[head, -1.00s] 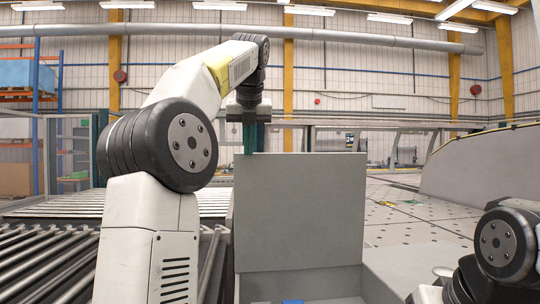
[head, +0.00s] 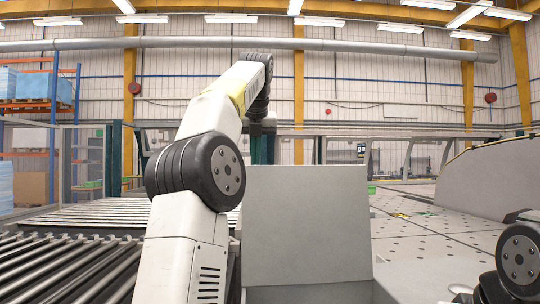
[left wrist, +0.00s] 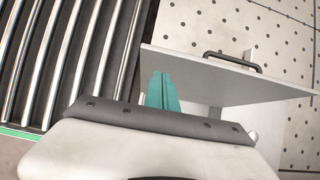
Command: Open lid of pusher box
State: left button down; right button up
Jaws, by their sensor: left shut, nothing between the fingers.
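The grey lid (head: 305,222) of the pusher box stands upright in the middle of the head view. A little of the grey box (head: 310,294) shows below it at the bottom edge. In the left wrist view the lid (left wrist: 215,82) is a pale panel with a dark bar handle (left wrist: 233,61) on one face. My left gripper (head: 262,150) has teal fingers, partly hidden behind the lid's top left corner. In the left wrist view the left gripper (left wrist: 162,88) is shut and empty, close beside the lid; I cannot tell whether it touches. My right gripper is out of view.
A roller conveyor (head: 65,265) lies at the left, and its rollers also show in the left wrist view (left wrist: 75,55). A dotted flat table (head: 430,225) spreads to the right behind the box. A curved grey machine cover (head: 495,180) stands at the far right.

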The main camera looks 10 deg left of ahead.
pick_arm(q)
jog(key=s+d+r, duration=0.1)
jog(key=s+d, duration=0.1)
jog(key=s, duration=0.4)
jog(key=s+d+r, duration=0.1)
jog(key=s+d, duration=0.1)
jog(key=s, duration=0.5)
jog(key=shift+r, duration=0.25)
jog(key=shift+d, duration=0.1)
